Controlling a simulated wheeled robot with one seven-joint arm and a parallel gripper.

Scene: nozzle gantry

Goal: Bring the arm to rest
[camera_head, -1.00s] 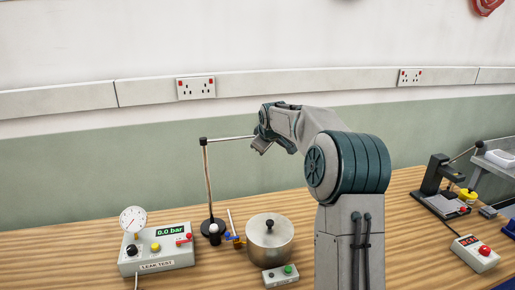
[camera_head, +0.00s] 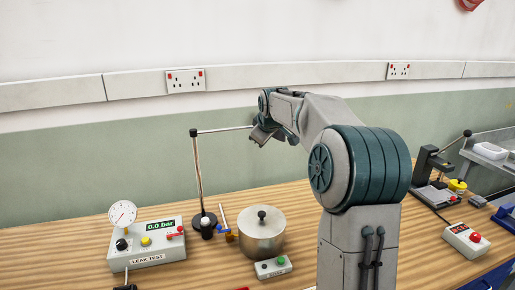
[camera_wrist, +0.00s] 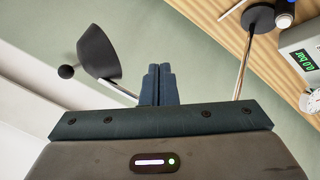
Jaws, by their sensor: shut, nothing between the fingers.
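My gripper (camera_wrist: 158,75) is shut, its two fingers side by side with nothing between them in the wrist view. In the head view my gripper (camera_head: 260,136) is up in the air at the end of my bent arm, by the right end of a thin stand's crossbar (camera_head: 225,129). In the wrist view a black cone-shaped hood (camera_wrist: 98,52) with a small ball on it is left of the fingers, apart from them in the picture. Whether my gripper touches the crossbar cannot be told in the head view.
The stand's base (camera_head: 203,221), a lidded metal pot (camera_head: 261,235), a leak-test box (camera_head: 150,245) and a small button box (camera_head: 273,267) are on the wooden bench. A black press (camera_head: 430,175) and a red-button box (camera_head: 463,238) are at right. The wall is behind.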

